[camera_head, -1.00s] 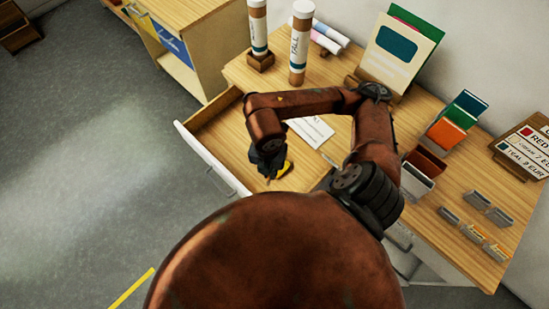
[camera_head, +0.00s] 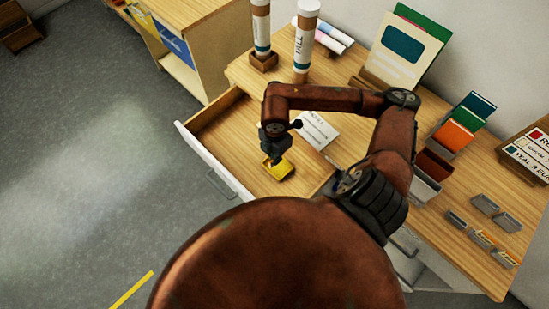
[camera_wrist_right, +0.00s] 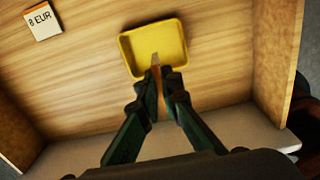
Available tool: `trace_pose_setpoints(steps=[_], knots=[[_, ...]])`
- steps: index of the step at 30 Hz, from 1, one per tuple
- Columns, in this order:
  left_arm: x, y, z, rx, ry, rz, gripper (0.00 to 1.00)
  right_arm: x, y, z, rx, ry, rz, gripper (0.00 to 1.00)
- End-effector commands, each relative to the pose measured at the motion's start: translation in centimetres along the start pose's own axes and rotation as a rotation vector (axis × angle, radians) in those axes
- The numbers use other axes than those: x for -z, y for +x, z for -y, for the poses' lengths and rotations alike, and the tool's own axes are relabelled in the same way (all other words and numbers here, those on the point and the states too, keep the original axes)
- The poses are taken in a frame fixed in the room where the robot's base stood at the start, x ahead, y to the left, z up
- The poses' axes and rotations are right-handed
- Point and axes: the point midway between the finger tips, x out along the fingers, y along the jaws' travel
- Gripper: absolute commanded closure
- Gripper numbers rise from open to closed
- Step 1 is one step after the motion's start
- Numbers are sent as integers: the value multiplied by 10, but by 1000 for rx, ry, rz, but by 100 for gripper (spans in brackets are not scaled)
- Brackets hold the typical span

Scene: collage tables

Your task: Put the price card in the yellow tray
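The yellow tray (camera_head: 282,171) lies on the wooden floor of the open drawer (camera_head: 219,133). It shows at the top middle of the right wrist view (camera_wrist_right: 153,47). My right gripper (camera_head: 271,157) is over the tray, its fingers closing from both sides in the wrist view (camera_wrist_right: 160,88). A thin piece, seen almost edge-on with a pale tip and orange strip, is between the fingertips; it looks like a price card (camera_wrist_right: 155,68). Its tip overlaps the tray's near rim in view; I cannot tell if they touch. My left gripper is not in view.
Another card marked "8 EUR" (camera_wrist_right: 42,21) lies left of the tray in the wrist view. The white drawer front (camera_head: 211,160) and wooden side walls bound the space. A white paper (camera_head: 317,130), tall tubes (camera_head: 304,41) and card holders (camera_head: 484,239) stand or lie on the table.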

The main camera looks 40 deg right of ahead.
Motion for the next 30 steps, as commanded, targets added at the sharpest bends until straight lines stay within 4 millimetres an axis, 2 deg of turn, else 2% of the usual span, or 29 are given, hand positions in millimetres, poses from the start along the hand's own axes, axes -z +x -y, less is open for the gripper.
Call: trace_pose_setpoints(steps=[3,11,18,29,30], knots=[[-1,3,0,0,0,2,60,-9,16,-9,1,1,0,100],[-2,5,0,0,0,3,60,-16,29,-18,0,0,0,100],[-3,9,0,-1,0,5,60,-18,62,-19,2,-2,-1,100],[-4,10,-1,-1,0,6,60,-18,66,-20,1,-2,1,100],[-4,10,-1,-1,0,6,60,-18,66,-20,0,-2,1,94]])
